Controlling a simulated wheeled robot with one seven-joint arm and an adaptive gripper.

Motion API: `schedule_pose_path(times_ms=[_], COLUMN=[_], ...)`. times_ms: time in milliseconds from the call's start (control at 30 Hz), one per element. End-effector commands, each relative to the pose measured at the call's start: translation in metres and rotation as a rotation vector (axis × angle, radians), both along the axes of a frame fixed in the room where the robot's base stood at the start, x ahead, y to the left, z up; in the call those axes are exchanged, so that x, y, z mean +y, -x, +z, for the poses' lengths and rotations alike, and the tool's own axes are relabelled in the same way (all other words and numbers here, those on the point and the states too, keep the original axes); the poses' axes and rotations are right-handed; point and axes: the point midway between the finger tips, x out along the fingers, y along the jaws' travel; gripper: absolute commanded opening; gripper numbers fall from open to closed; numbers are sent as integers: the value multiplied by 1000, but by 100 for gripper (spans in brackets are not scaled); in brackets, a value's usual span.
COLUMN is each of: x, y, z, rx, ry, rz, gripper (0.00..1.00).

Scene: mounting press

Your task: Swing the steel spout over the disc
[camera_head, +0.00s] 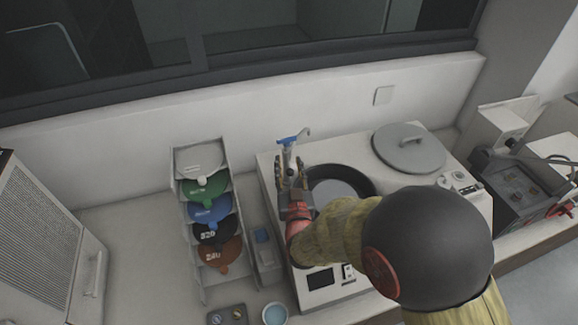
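The steel spout (304,133) stands at the back left corner of the white polishing machine (270,165), with a blue part (288,140) near its top. The grey disc (335,188) lies in the dark round bowl (362,178), to the right of and nearer than the spout; my arm hides part of it. My gripper (290,167) points toward the back wall, just in front of the spout. Its two fingers are apart, one on each side of the spout's upright in the picture. I cannot tell whether they touch it.
A rack of coloured discs (208,208) stands left of the machine. A small cup (275,314) and a dark tray (227,315) sit in front. The wall (235,120) is close behind the spout.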

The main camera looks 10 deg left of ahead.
Motion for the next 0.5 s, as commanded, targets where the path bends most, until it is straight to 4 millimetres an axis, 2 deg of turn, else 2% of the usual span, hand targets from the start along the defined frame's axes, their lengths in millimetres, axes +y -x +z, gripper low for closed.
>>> schedule_pose_path(times_ms=[500], x=[0], y=[0], z=[0], rx=[0], ry=[0], rz=[0], gripper=[7])
